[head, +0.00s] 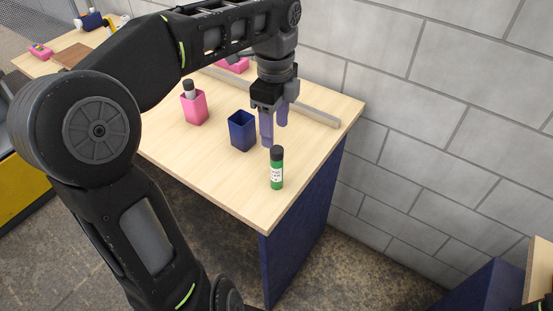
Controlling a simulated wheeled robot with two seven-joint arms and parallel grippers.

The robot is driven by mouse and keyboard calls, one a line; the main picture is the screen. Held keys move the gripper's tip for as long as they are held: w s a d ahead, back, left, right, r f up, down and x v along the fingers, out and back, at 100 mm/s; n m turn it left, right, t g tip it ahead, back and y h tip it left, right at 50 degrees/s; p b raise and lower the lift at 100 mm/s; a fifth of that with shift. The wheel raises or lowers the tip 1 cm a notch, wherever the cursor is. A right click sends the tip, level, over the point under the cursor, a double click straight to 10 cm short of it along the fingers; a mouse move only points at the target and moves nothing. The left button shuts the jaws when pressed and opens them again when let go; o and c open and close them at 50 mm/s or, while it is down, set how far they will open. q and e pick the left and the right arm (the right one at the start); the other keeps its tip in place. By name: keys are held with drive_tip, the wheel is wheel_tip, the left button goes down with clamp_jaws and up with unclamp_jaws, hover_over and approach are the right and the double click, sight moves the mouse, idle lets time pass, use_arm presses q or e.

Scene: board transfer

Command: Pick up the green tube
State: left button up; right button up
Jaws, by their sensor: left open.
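The green tube (277,172) has a black cap and a white label. It stands upright near the front right part of the light wooden table (225,177). My left gripper (274,136) is open and points down, with its purple-grey fingers just behind and above the tube in the picture. Nothing shows between the fingers. Whether a finger touches the tube's cap cannot be told from this one view. My right gripper does not show.
A dark blue open cup (242,132) stands left of the fingers. A pink cup (194,109) holding a grey tube with a dark cap (188,90) stands farther left. A pale bar (315,114) lies along the back edge by the block wall (440,110). Free tabletop lies front left.

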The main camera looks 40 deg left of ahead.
sight(277, 149)
use_arm(q)
drive_tip(key=shift+f, duration=1.4)
drive_tip(key=shift+f, duration=0.1)
wheel_tip(277, 149, down, 5)
drive_tip(key=shift+w+d+f+p, duration=0.1)
drive_tip(key=shift+d+p, duration=0.05)
drive_tip(key=shift+p, duration=0.4)
drive_tip(key=shift+c, duration=0.5)
clamp_jaws()
